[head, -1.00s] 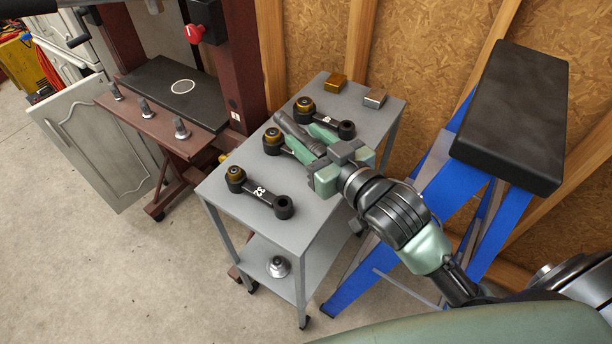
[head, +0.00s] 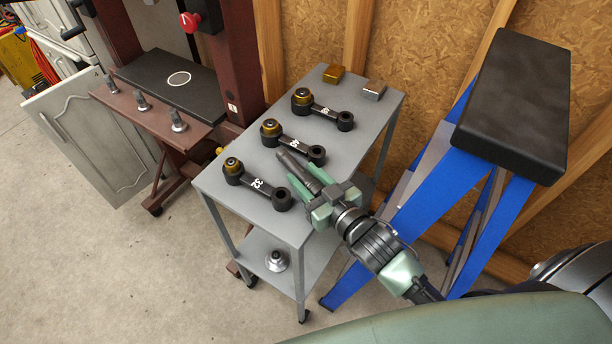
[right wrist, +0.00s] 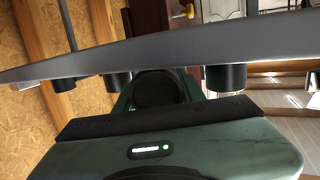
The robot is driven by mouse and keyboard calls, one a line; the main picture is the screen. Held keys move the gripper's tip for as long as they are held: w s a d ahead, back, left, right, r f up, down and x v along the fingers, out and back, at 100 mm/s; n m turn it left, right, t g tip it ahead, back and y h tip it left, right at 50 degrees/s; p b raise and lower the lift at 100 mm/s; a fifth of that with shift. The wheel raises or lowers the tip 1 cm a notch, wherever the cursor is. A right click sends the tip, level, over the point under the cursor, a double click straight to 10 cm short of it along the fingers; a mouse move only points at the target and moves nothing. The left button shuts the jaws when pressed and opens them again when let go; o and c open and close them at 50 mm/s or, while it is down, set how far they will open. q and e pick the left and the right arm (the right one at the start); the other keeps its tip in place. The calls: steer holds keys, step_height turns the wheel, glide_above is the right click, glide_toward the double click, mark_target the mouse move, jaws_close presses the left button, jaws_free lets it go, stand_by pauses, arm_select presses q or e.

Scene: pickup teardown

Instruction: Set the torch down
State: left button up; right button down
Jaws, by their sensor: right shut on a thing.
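The torch (head: 296,168) is a dark grey cylinder in the head view. It lies between the green fingers of my right gripper (head: 306,184), which is shut on it. The torch points to the upper left over the front right part of the grey cart top (head: 225,188). I cannot tell whether it touches the cart top. In the right wrist view a dark round end (right wrist: 157,90), likely the torch's, shows between the fingers. My left gripper is not in view.
Three black link arms with brass ends, the nearest (head: 258,188) marked 32, lie on the cart. A brass block (head: 333,74) and a silver block (head: 374,90) sit at its far end. A black-topped blue stand (head: 515,105) is at right, a press table (head: 175,90) at left.

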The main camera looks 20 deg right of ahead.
steer(key=c, duration=1.1)
jaws_free()
steer(key=shift+c, duration=0.2)
